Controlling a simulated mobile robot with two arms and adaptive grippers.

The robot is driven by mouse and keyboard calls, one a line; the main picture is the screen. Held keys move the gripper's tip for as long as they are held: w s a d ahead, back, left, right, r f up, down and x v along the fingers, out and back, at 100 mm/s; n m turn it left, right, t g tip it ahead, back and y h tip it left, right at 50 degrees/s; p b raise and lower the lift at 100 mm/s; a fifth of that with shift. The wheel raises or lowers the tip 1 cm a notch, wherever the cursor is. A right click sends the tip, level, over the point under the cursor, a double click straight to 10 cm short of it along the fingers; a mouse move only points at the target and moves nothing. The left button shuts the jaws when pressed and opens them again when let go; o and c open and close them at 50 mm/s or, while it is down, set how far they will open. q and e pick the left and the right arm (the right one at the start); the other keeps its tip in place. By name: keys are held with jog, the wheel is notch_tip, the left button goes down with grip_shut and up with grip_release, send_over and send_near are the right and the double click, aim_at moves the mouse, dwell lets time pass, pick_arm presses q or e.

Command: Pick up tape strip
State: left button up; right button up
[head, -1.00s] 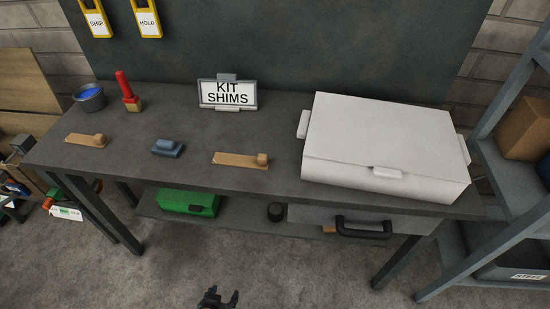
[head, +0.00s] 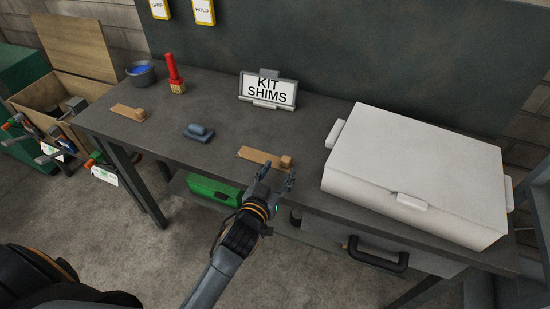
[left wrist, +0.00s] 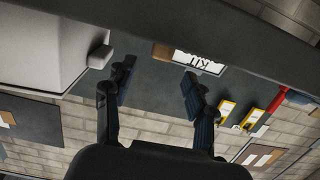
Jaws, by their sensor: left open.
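A tan strip with a small raised lump at its right end, which looks like the tape strip (head: 258,156), lies flat near the table's front edge. A similar tan strip (head: 127,112) lies at the table's left end; I cannot tell which one is meant. My left gripper (head: 278,178) is open and empty, at the front edge just below the nearer strip and apart from it. My right gripper is not in view.
A blue-grey block (head: 198,133) lies between the strips. A KIT SHIMS sign (head: 267,90) stands behind. A large white box (head: 410,170) fills the table's right side. A red-handled brush (head: 175,75) and a cup (head: 141,73) stand at the back left. A drawer handle (head: 375,257) sticks out below.

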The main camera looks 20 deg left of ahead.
aim_at(285, 162)
pick_arm(q)
jog(key=shift+w+d+f+p, duration=0.1)
jog(key=shift+w+f+p, duration=0.15)
jog(key=shift+w, duration=0.85)
jog(key=shift+w+a+f+p, duration=0.1)
jog(key=shift+w+f+p, duration=0.1)
jog(key=shift+w, duration=0.95)
jog(key=shift+w+d+f+p, duration=0.1)
jog(key=shift+w+f+p, duration=0.15)
jog(key=shift+w, duration=0.85)
jog(key=c, duration=1.1)
